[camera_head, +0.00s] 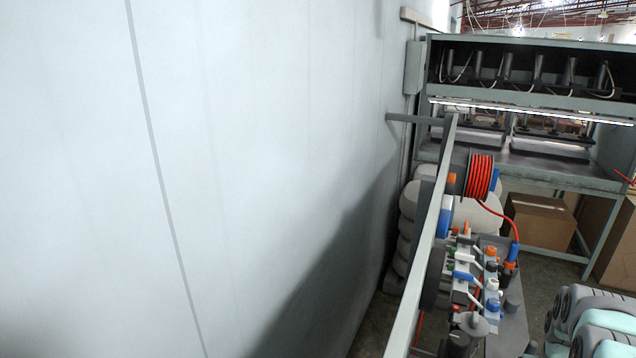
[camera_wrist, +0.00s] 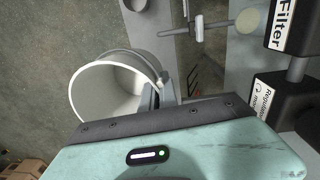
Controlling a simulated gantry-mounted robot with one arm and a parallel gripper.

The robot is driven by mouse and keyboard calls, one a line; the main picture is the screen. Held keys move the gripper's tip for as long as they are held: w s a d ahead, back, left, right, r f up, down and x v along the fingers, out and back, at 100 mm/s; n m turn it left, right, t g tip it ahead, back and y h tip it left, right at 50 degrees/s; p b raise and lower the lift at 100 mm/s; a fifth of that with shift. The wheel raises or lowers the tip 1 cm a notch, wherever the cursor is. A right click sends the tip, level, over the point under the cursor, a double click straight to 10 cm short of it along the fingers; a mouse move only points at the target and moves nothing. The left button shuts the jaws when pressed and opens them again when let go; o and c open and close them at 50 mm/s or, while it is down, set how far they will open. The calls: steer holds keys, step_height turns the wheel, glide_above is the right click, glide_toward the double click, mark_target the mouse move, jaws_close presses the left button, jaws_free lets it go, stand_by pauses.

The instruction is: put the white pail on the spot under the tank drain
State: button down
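The white pail (camera_wrist: 88,103) is in the left middle of the wrist view, with its open mouth facing the camera and its inside looking empty. Its grey bail handle (camera_wrist: 146,62) arcs along the upper right of the rim. My gripper (camera_wrist: 157,96) is close against the pail's right side. Its teal housing fills the bottom of the view and hides most of the fingers, so I cannot tell whether they hold the pail or its handle. In the head view the pail and fingers are not seen. I cannot make out the tank drain or the spot for certain.
In the wrist view a grey T-shaped fitting (camera_wrist: 195,30) and a black Filter unit (camera_wrist: 283,28) lie on the right; bare floor (camera_wrist: 40,60) is at left. In the head view, a red hose reel (camera_head: 481,177), valves (camera_head: 463,274) and a cardboard box (camera_head: 540,220) stand right of the wall.

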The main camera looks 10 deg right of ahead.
steer(key=shift+m, duration=0.8)
steer(key=s+d, duration=0.1)
steer(key=d, duration=0.1)
steer(key=s+d+r, duration=0.1)
steer(key=s+d, duration=0.2)
steer(key=shift+d+r, duration=0.3)
steer(key=s+d+m, duration=0.3)
steer(key=s+d, duration=0.3)
steer(key=s, duration=0.6)
steer(key=s+a+r+m, duration=0.2)
steer(key=s+m, duration=0.2)
steer(key=s, duration=2.2)
step_height(320, 180, up, 25)
steer(key=p, duration=2.5)
steer(key=shift+p, duration=0.35)
steer(key=shift+w, duration=0.1)
